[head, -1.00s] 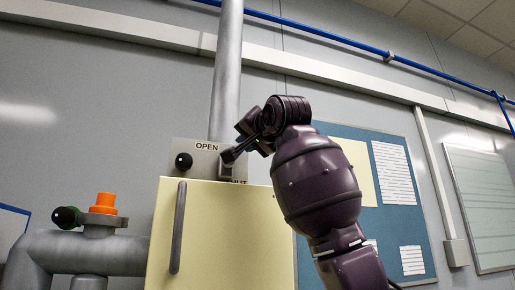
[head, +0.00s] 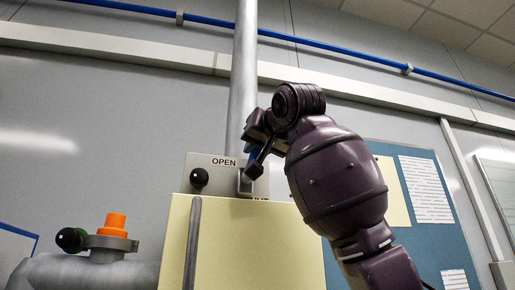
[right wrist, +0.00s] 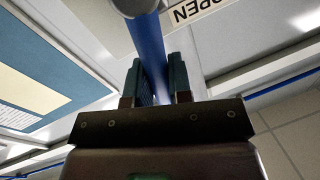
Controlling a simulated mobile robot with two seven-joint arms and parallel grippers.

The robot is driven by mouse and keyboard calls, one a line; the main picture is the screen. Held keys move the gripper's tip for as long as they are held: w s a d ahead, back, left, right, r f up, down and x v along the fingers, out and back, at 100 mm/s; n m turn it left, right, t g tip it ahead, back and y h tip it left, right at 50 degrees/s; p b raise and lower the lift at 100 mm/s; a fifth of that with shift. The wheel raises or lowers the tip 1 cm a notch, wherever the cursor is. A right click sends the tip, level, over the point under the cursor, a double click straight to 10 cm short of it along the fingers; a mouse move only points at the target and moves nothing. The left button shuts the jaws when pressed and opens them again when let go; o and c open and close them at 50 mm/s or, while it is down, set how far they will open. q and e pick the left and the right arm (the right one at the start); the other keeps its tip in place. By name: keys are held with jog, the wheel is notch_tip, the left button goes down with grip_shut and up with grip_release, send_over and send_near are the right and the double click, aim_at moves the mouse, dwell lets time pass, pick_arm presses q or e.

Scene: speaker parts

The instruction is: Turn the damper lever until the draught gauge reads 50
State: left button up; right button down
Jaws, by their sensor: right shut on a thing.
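The damper lever shows as a blue bar (right wrist: 150,40) in the right wrist view, running between my right gripper's fingers (right wrist: 163,82). The fingers are shut on it. In the head view my right gripper (head: 256,166) is at the right part of the grey plate (head: 221,183) marked OPEN, hiding most of the lever. The OPEN label (right wrist: 200,10) is also in the right wrist view. No draught gauge dial or reading can be made out. My left gripper is not in view.
A pale yellow cabinet (head: 255,245) with a vertical handle (head: 192,245) stands below the plate. A grey pipe (head: 243,80) rises behind it. A grey pipe with an orange cap (head: 115,224) and a green-black knob (head: 70,239) is at left. A blue noticeboard (head: 445,240) hangs at right.

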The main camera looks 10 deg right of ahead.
jog(key=c, duration=1)
grip_release()
jog(key=shift+c, duration=0.2)
jog(key=b+v, duration=0.3)
jog(key=v, duration=0.8)
